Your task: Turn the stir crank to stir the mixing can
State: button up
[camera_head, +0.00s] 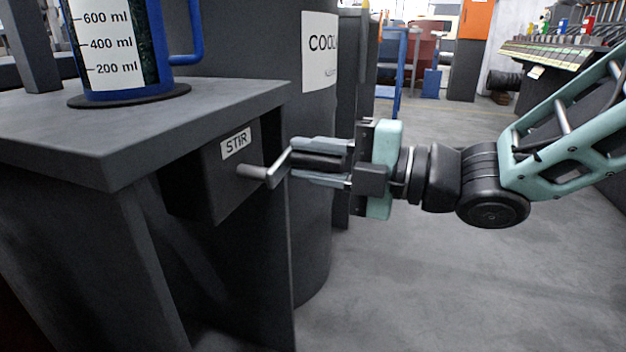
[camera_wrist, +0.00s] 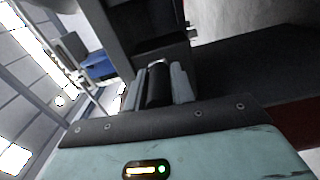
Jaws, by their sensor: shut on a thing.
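The stir crank (camera_head: 278,168) sticks out from a dark box (camera_head: 228,178) labelled STIR, under the bench edge. Its metal arm is bent up and to the right from the shaft. My gripper (camera_head: 296,159) comes in from the right, with its fingers above and below the crank's black handle, and is shut on it. In the wrist view the black handle (camera_wrist: 157,86) lies between the two grey fingers. The mixing can (camera_head: 115,45), blue with a white millilitre scale, stands upright on the bench; its top is cut off in the head view.
The grey bench top (camera_head: 150,118) lies left of my gripper. A dark barrel (camera_head: 312,228) labelled COOL stands close behind the crank and fingers. Open concrete floor (camera_head: 440,290) lies below my arm. A long cluttered bench (camera_head: 560,55) stands at the far right.

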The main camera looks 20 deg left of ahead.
jog(key=shift+w+r+n+b, duration=0.1)
jog(key=shift+r+n+b, duration=0.35)
jog(key=shift+n, duration=0.15)
jog(key=o, duration=0.9)
jog(key=shift+d, duration=0.1)
jog(key=shift+f, duration=0.1)
jog(key=s+d+p, duration=0.1)
jog(key=d+p, duration=0.5)
jog(key=d, duration=1.1)
jog(key=shift+s+d+p, duration=0.15)
jog(key=shift+s+p, duration=0.15)
jog(key=shift+s, duration=0.05)
